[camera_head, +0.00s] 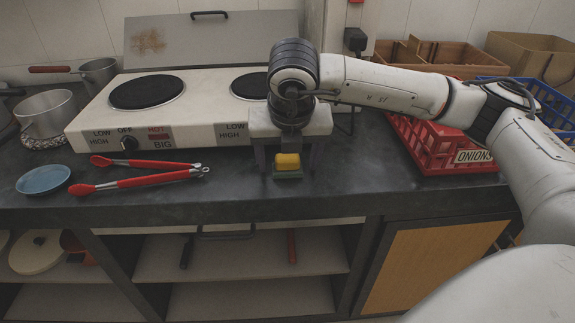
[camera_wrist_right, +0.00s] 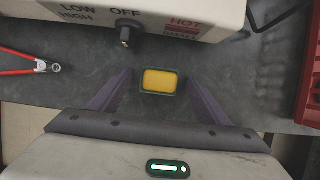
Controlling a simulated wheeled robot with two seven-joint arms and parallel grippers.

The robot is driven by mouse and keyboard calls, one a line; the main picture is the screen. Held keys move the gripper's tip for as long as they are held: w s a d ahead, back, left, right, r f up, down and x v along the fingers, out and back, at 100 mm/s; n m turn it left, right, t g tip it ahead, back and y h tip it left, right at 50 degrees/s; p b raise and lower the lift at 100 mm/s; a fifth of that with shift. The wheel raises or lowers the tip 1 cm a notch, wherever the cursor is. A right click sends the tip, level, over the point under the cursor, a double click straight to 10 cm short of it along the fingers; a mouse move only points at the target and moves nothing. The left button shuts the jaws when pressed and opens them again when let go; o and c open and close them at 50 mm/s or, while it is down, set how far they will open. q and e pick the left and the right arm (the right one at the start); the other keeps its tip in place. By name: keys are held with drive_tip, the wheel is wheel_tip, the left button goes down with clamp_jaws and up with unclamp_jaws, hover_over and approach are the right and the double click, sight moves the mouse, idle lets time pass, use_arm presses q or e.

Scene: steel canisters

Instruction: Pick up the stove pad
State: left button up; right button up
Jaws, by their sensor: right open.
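The stove pad (camera_head: 288,165), a small block with a yellow top on a dark green base, rests on the dark counter in front of the stove. It also shows in the right wrist view (camera_wrist_right: 160,81), close to the middle. My right gripper (camera_head: 288,174) is open, with its purple fingers pointing down on either side of the pad. In the right wrist view the fingertips (camera_wrist_right: 162,84) have a gap to the pad on both sides, and nothing is held. My left gripper is not in view.
The two-plate stove (camera_head: 190,103) stands just behind the pad. Red-handled tongs (camera_head: 150,180) and a blue dish (camera_head: 43,180) lie to the left, near metal pots (camera_head: 45,112). A red crate (camera_head: 440,150) labelled ONIONS is to the right. The counter's front edge is close.

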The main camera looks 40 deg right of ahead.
sight(288, 158)
drive_tip(key=shift+f, duration=0.1)
drive_tip(key=shift+c, duration=0.2)
drive_tip(key=c, duration=1.1)
wheel_tip(288, 158, up, 10)
drive_tip(key=shift+r+p, duration=0.1)
drive_tip(key=shift+p, duration=0.4)
